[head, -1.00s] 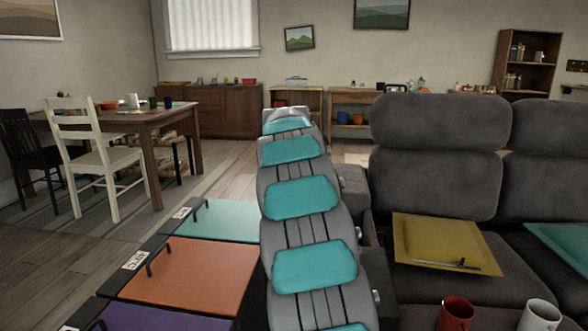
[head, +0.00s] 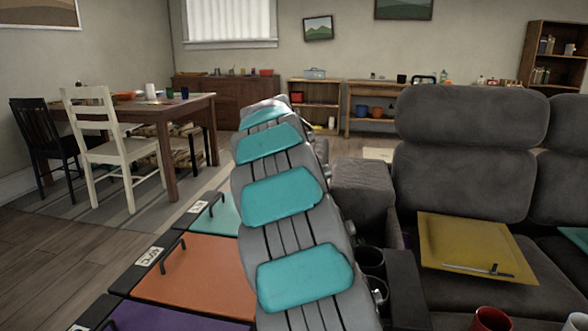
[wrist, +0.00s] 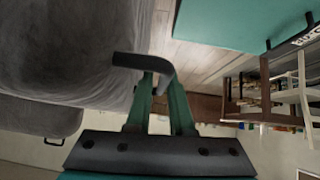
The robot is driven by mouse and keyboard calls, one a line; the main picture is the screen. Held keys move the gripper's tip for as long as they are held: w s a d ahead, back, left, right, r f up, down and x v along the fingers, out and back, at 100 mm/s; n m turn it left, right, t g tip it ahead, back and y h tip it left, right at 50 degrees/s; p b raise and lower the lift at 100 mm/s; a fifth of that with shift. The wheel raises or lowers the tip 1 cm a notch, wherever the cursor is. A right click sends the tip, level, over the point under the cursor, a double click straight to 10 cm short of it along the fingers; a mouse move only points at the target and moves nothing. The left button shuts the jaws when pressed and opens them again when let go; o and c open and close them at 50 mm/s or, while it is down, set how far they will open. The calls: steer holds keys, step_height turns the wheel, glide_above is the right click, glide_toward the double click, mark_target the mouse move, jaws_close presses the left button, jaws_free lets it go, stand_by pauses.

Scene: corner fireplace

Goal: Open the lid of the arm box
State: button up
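Three flat lids lie in a row at lower left in the head view, seemingly closed: a teal lid (head: 222,219), an orange lid (head: 205,272) and a purple lid (head: 155,321). Each has a dark bar handle on its left part, and white labels lie along the left edge. I cannot read which is the arm box. My arm partly covers the lids' right side. My gripper (wrist: 150,68) is hidden in the head view.
A grey sofa (head: 470,140) with a yellow tray (head: 470,245) and mugs stands on the right. A white chair (head: 100,145) and dining table (head: 190,110) stand at left. Open wooden floor (head: 60,255) lies left of the lids.

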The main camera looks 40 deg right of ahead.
steer(key=shift+o, duration=0.4)
steer(key=v, duration=0.7)
steer(key=shift+r+b, duration=0.1)
steer(key=shift+b, duration=0.3)
steer(key=shift+s+a+r, duration=0.2)
